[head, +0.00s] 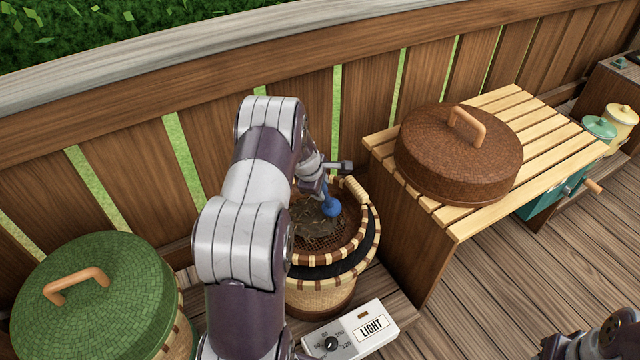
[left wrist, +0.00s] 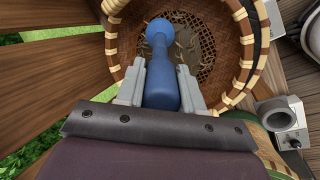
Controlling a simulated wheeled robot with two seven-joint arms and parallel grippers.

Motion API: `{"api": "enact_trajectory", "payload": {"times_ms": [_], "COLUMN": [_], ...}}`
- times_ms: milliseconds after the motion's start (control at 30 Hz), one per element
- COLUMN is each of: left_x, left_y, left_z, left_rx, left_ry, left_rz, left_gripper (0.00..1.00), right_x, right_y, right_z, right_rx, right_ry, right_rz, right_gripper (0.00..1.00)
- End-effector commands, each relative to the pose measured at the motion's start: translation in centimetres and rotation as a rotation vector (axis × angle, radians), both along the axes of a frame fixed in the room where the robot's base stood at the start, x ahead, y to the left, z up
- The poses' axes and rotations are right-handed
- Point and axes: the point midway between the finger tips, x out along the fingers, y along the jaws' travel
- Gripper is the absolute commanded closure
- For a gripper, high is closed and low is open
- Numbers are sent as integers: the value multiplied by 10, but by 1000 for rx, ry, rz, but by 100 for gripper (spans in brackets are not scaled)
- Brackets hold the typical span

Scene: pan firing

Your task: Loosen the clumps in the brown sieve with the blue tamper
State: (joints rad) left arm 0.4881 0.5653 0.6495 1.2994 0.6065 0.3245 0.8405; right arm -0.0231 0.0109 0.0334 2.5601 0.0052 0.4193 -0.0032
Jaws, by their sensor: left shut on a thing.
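The brown sieve (head: 355,243) rests in the top of a round woven basket, with its pale-banded rim showing. Its mesh floor also shows in the left wrist view (left wrist: 205,38). Dark brown clumps (head: 312,222) lie on the mesh, partly hidden behind my left arm. My left gripper (head: 325,178) is over the sieve. In the left wrist view its fingers (left wrist: 160,88) are shut on the handle of the blue tamper (left wrist: 163,62). The tamper's round head (head: 331,208) points down into the sieve, at the clumps. I cannot tell whether it touches them.
A green-lidded basket (head: 95,290) stands at the left. A white device with a dial, marked LIGHT (head: 372,327), sits in front of the sieve. A brown round lid (head: 455,165) lies on the slatted table (head: 505,103) at the right. A wooden fence (head: 365,95) runs behind.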

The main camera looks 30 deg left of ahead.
Motion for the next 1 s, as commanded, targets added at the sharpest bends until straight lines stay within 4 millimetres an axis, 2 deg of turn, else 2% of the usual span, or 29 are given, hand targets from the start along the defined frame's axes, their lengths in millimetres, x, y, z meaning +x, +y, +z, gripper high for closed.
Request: {"api": "enact_trajectory", "payload": {"times_ms": [33,233,433,500,633,900,1000], "left_x": [0,0,0,0,0,1,0], "left_y": [0,0,27,25,25,25,25], "left_z": [-13,-41,-35,-34,-17,41,56], "left_rx": [0,1,0,0,1,1,1], "left_ry": [-1,-1,-1,0,-2,-2,-2], "left_rz": [1,1,3,1,0,1,0], "left_gripper": [100,100,100,100,100,100,100], "right_x": [0,0,0,0,0,0,0], "right_y": [0,0,0,0,0,0,0], "right_z": [-12,-34,-27,-26,-11,42,56], "right_rx": [0,0,0,0,0,0,0], "right_ry": [0,0,-1,-1,0,-1,-1], "right_rz": [0,0,0,0,0,0,0], "right_gripper": [57,57,57,57,57,57,57]}}
